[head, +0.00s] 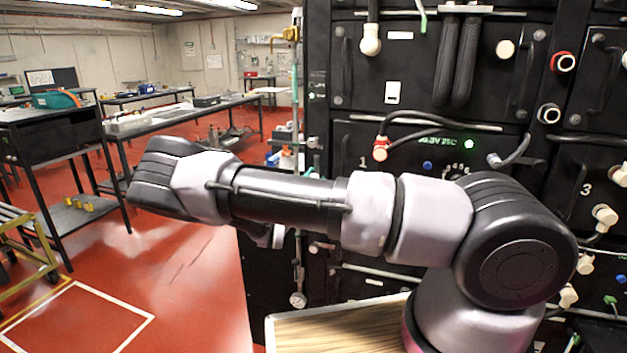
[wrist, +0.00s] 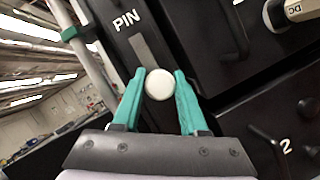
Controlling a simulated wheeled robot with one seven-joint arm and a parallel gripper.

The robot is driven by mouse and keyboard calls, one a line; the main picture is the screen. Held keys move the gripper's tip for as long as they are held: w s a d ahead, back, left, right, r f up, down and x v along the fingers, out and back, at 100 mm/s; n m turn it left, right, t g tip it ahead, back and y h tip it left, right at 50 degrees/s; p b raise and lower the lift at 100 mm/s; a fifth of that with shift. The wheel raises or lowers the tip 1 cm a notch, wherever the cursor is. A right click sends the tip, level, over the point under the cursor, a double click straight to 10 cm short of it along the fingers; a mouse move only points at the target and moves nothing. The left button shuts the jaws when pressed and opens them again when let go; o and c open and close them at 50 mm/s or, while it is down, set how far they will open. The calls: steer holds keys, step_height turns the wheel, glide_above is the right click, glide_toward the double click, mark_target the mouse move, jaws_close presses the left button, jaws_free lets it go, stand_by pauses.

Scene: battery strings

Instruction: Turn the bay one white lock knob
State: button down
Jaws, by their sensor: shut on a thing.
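The round white lock knob (wrist: 159,84) sits on the black rack front in the wrist view, just below a grey slot and the label "PIN". My gripper (wrist: 160,88) has its two teal fingers on either side of the knob, shut on it. In the head view my arm crosses in front of the rack, and the gripper and this knob are hidden behind it. The bay marked 1 (head: 363,162) shows above my arm, with a green lit display.
Cables with red and grey plugs (head: 380,150) hang on the rack front. A black handle (wrist: 236,35) and a bay marked 2 lie right of the knob. A wood-topped surface (head: 330,332) stands below my arm. Red floor and workbenches (head: 180,115) lie to the left.

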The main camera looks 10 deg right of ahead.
steer(key=shift+f, duration=0.1)
steer(key=shift+c, duration=2.2)
jaws_free()
steer(key=v, duration=1)
steer(key=shift+s+a, duration=0.25)
steer(key=shift+s, duration=0.05)
